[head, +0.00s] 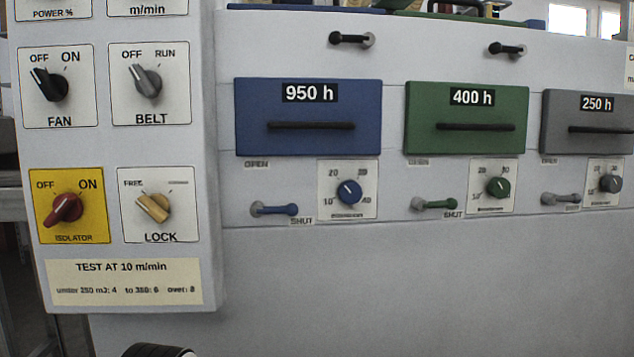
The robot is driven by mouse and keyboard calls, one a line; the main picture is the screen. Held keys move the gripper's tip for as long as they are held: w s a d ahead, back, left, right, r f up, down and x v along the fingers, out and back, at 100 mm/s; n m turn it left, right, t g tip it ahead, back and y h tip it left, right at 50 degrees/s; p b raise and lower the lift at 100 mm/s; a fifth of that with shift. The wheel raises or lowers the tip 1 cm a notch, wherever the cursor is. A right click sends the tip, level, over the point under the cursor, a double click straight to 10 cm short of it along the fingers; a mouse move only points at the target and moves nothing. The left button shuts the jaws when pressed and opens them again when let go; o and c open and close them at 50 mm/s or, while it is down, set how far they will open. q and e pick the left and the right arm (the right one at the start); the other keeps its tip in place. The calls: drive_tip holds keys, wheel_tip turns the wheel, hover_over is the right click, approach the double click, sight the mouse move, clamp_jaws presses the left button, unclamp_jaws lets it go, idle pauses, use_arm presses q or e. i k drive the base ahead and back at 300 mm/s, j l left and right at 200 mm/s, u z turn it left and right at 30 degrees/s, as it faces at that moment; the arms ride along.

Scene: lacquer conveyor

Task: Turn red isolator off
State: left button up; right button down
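The red isolator knob (66,208) sits on a yellow plate (98,222) at the lower left of the upright control panel in the head view. The plate is marked OFF at its upper left, ON at its upper right and ISOLATOR below. The knob's grip slants from lower left to upper right, its upper end toward ON. Nothing covers the knob. Neither of my grippers can be made out in view. A dark rounded part with a pale ridged edge (158,350) shows at the bottom edge; I cannot tell what it is.
The black FAN knob (48,85) is above the isolator, the grey BELT knob (146,81) above right. The tan LOCK knob (154,207) is close on its right. Blue (310,140), green (465,138) and grey (590,145) handled panels stand farther right. Space before the panel looks clear.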

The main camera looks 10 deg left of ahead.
sight(66, 207)
drive_tip(key=u, duration=1.35)
